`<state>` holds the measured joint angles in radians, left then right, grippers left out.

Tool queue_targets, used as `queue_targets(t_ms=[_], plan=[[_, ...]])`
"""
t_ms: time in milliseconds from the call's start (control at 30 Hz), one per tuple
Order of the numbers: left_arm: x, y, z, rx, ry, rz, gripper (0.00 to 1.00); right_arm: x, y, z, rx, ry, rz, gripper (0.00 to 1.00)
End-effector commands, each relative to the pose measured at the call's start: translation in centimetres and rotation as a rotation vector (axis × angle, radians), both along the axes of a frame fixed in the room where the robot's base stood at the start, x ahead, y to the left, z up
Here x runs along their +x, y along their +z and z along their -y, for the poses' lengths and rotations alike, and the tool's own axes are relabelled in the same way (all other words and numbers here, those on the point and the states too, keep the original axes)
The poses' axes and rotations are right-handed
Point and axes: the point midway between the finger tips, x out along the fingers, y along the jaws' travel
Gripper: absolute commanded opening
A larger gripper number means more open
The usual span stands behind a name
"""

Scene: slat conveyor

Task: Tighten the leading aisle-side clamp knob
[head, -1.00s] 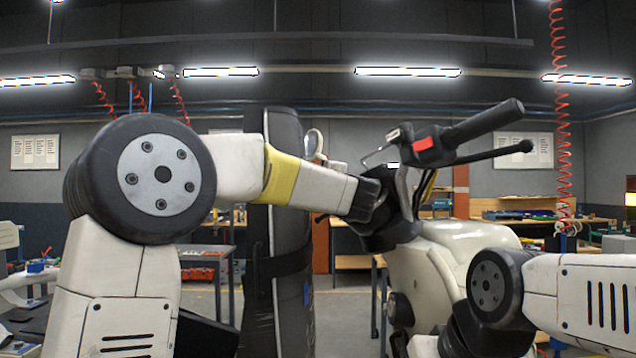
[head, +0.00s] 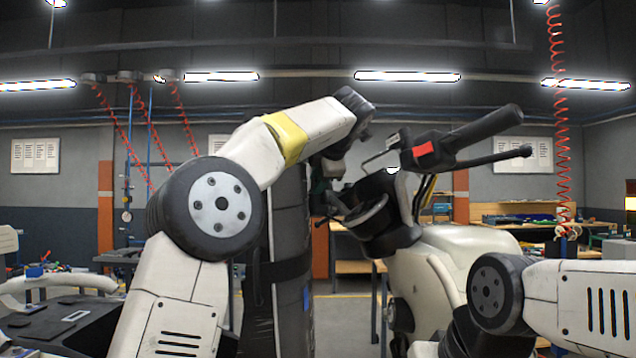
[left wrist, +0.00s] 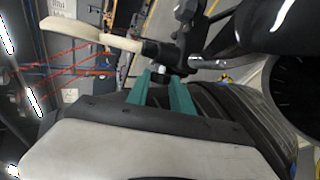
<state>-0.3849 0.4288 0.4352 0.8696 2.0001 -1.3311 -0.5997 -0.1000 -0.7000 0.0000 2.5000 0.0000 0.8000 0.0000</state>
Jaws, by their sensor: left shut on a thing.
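My left gripper (head: 320,180) hangs from the bent wrist beside the motorcycle's front end, partly hidden behind my forearm in the head view. In the left wrist view its two teal fingers (left wrist: 162,80) are shut on a small grey and dark piece, which looks like the clamp knob (left wrist: 160,71). The knob sits against a dark bracket or stem (left wrist: 165,54). Which clamp it belongs to I cannot tell. In the head view the knob is hidden or too small to make out. My right gripper is out of view; only part of that arm shows.
The cream motorcycle (head: 430,275) stands ahead, its black handlebar (head: 485,128) with a red switch reaching up to the right. A tall dark padded post (head: 290,260) stands behind my left arm. Workbenches line the back wall. In the left wrist view, cream curved parts (left wrist: 75,28) lie near the knob.

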Motion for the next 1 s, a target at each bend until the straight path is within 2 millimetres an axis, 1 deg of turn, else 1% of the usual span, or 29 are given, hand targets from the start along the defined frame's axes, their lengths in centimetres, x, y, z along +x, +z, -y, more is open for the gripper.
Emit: queue_targets(t_ms=[433, 1000], plan=[[0.20, -0.02, -0.03, -0.065, 0.013, -0.103, 0.00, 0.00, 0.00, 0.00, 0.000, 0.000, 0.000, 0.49], [0.23, 0.06, -0.16, -0.093, 0.020, -0.152, 0.00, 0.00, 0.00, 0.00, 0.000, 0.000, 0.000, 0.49]])
